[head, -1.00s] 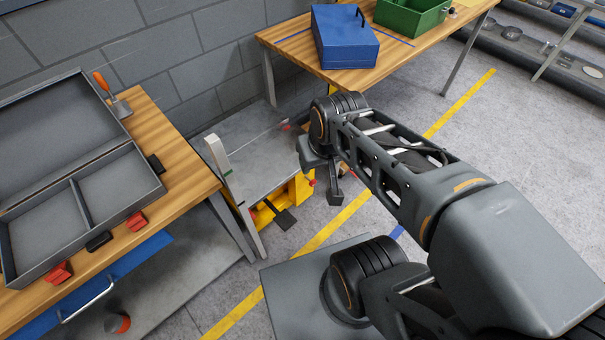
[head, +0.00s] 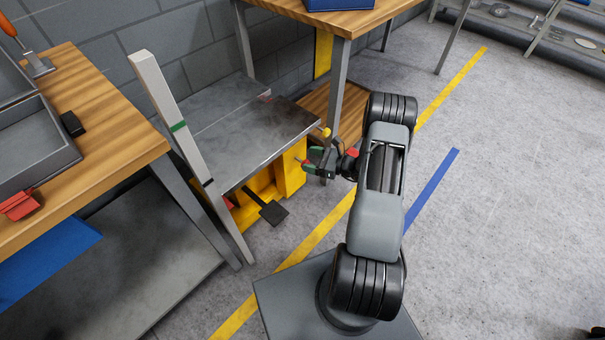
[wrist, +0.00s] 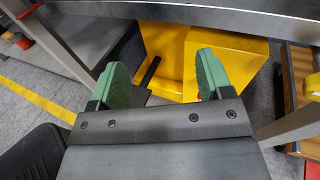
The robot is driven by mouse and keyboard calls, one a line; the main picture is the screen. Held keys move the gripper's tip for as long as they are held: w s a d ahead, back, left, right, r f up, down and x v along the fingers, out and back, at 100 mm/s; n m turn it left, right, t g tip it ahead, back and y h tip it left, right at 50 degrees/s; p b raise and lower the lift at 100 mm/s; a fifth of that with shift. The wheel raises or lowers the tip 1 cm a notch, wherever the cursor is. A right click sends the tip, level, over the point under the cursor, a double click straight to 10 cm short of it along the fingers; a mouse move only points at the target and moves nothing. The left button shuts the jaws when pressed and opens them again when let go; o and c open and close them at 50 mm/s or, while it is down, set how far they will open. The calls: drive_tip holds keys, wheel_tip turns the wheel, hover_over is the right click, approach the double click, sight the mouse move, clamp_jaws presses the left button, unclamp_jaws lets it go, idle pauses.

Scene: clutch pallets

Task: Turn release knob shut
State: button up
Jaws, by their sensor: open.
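The lift table has a grey steel top (head: 240,125), a yellow base (head: 290,172) and a black foot pedal (head: 273,212). My gripper (head: 314,160) is low at the table's right front corner. In the wrist view my gripper (wrist: 161,70) has its green pads wide apart and nothing between them.
A yellow ball (head: 325,132) shows by the table-top corner, close to my gripper. A pale upright post (head: 180,130) stands at the table's left. Wooden benches stand left (head: 90,150) and behind (head: 320,25).

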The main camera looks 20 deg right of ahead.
sight(301, 162)
drive_tip(key=s+d+f+m+t+h+b, duration=0.1)
drive_tip(key=d+f+m+t+h+b, duration=0.2)
drive_tip(key=f, duration=0.4)
drive_tip(key=d+f+m+t+h+b, duration=0.1)
drive_tip(key=d+f+m+t+h, duration=0.2)
drive_tip(key=f, duration=0.4)
drive_tip(key=shift+m+g+y, duration=0.4)
drive_tip(key=shift+m+y, duration=0.2)
drive_tip(key=b+x, duration=0.3)
drive_tip(key=x, duration=0.8)
drive_tip(key=shift+w+d+f, duration=0.1)
drive_tip(key=shift+w+f, duration=0.05)
drive_tip(key=shift+w, duration=0.15)
drive_tip(key=shift+x, duration=0.75)
drive_tip(key=shift+c, duration=0.4)
drive_tip(key=c, duration=0.9)
drive_tip(key=shift+o, duration=0.2)
